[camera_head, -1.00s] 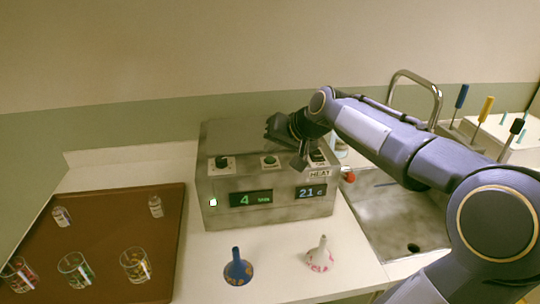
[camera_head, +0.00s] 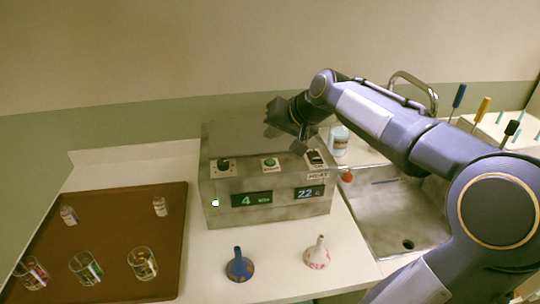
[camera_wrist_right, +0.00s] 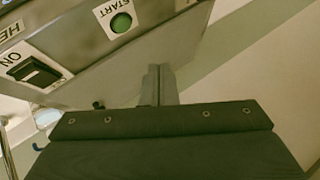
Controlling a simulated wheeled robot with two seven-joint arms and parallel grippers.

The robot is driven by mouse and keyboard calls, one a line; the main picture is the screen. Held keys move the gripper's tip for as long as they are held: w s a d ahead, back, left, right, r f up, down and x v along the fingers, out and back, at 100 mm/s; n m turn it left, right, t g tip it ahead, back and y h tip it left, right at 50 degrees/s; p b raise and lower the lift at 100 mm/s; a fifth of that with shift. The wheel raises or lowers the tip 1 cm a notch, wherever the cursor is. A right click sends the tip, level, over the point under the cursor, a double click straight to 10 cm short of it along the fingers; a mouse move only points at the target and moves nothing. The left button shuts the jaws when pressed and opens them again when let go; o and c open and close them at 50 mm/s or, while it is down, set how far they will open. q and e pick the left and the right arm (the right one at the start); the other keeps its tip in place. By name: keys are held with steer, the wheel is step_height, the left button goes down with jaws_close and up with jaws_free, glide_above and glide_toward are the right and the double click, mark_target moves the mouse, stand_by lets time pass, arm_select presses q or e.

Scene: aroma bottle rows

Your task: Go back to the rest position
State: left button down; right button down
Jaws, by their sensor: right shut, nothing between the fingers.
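My right gripper (camera_head: 285,126) hangs above the top of the grey heating machine (camera_head: 268,212), near its right half. Its fingers are together with nothing between them, and they also show in the right wrist view (camera_wrist_right: 160,86). The machine's green START button (camera_wrist_right: 121,22) and black ON switch (camera_wrist_right: 33,73) lie apart from the fingers there. In the head view the switch (camera_head: 315,158) is just right of the gripper. The displays are lit and read 4 MIN and 22 C. My left gripper is not in view.
A brown tray (camera_head: 120,215) with several small glass vessels is at the left.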

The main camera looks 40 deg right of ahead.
stand_by(0.8)
steer(key=s+a+f+n+g+y, duration=0.1)
steer(key=s+a+f+n, duration=0.2)
steer(key=s+a+f, duration=0.4)
steer(key=s+a+f+n+g+y, duration=0.1)
steer(key=s+a+f+n+g, duration=0.1)
steer(key=s+a+f, duration=0.5)
steer(key=s+a+n, duration=0.1)
steer(key=s+a, duration=0.3)
steer(key=s, duration=0.4)
steer(key=shift+a+f+g+y, duration=0.2)
steer(key=shift+a+g+y, duration=0.1)
steer(key=shift+a, duration=0.05)
stand_by(4.7)
